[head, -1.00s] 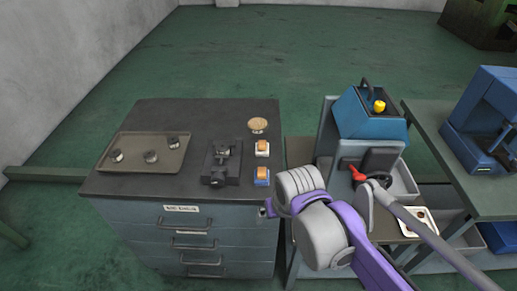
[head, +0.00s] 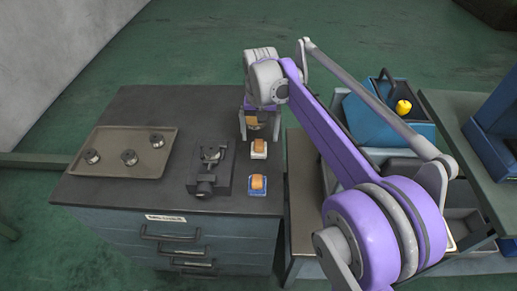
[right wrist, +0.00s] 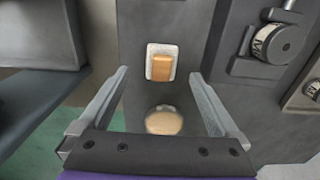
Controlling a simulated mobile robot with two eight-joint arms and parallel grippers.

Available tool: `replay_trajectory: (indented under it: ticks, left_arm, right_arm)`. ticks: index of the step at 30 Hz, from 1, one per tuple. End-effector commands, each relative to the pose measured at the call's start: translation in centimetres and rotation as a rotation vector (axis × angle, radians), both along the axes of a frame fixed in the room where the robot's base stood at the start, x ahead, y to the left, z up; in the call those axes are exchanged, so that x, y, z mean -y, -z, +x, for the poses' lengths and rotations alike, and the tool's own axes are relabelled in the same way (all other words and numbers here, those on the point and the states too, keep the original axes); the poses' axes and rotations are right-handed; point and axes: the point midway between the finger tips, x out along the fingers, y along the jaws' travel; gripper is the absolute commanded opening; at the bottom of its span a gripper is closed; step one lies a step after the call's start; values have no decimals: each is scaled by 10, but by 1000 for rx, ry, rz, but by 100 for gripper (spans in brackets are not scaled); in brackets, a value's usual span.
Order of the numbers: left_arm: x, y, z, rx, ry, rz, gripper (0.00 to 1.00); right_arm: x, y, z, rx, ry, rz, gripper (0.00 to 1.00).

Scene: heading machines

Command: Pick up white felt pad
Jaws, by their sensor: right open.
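The white felt pad (head: 259,155), a small white base with an orange-brown block on top, sits on the dark cabinet top. It also shows in the right wrist view (right wrist: 152,64), ahead of the fingers. My right gripper (head: 258,134) is open and empty, just behind the pad in the head view and above a round tan piece (right wrist: 163,122). That piece shows between the fingers in the right wrist view and is partly hidden by the gripper in the head view. My left gripper is not in view.
A similar blue pad (head: 258,193) with an orange block sits nearer the front. A dark vise (head: 209,176) stands left of the pads. A tray (head: 122,170) with three metal round parts lies at left. A blue machine (head: 380,127) stands to the right.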

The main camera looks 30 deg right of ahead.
Motion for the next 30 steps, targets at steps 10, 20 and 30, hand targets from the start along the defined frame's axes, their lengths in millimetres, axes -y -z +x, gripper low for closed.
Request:
replay_trajectory:
  ticks: [10, 20, 30]
  left_arm:
    - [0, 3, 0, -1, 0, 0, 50]
    - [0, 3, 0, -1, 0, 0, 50]
    - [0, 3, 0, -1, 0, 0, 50]
  right_arm:
    - [-1, 43, 4, 1, -1, -1, 98]
    - [-1, 54, 4, 1, -1, -1, 98]
    - [-1, 54, 4, 1, -1, -1, 42]
